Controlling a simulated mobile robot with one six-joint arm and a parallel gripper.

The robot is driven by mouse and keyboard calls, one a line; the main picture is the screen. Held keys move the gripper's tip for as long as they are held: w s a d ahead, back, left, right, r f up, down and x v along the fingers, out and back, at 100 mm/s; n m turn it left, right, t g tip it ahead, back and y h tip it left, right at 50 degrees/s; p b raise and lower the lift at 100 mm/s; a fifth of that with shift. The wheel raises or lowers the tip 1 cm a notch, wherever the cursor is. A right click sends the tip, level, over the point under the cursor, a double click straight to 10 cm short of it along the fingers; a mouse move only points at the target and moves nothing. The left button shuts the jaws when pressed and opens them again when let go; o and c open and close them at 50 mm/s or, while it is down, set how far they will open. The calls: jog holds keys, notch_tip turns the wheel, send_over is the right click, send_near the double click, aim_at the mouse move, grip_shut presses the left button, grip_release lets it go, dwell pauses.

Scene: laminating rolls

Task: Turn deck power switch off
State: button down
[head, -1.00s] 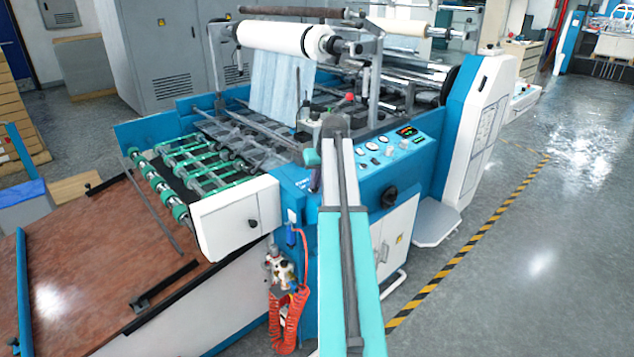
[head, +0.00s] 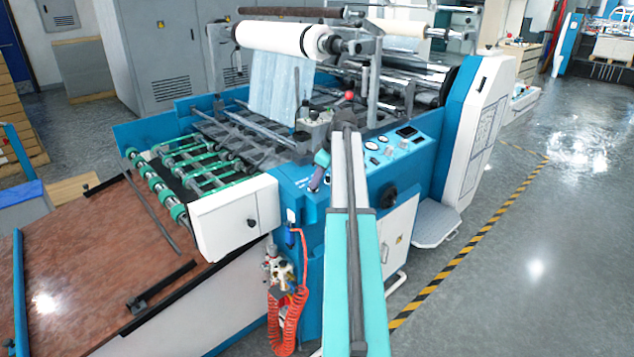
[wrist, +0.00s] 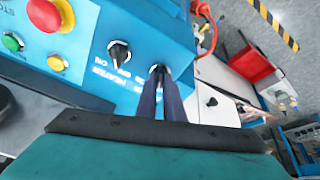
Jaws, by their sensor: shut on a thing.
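In the wrist view, my gripper (wrist: 161,76) is shut on a small dark rotary switch (wrist: 156,68) on the blue panel. The fingers hide most of this switch, so its label and exact setting cannot be read. A similar black switch (wrist: 119,52), with a heater off/on label, sits to its left, apart from the fingers. In the head view, my gripper (head: 317,183) is at the blue side of the laminating machine, near the white-fronted box. The display (head: 406,132) on the machine's sloped control panel is dark.
A red stop button on yellow (wrist: 50,14), a green button (wrist: 12,42) and a yellow button (wrist: 56,63) lie left of the switches. An orange coiled hose (head: 288,318) hangs below my gripper. The floor at right is open.

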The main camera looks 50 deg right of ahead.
jog(key=shift+n, duration=0.8)
jog(key=c, duration=1.9)
grip_release()
jog(key=shift+f, duration=0.1)
jog(key=shift+o, duration=0.2)
jog(key=shift+r, duration=0.2)
jog(key=b+v, duration=0.2)
jog(key=v, duration=1.1)
jog(key=shift+d+r, duration=0.2)
jog(key=shift+r, duration=0.05)
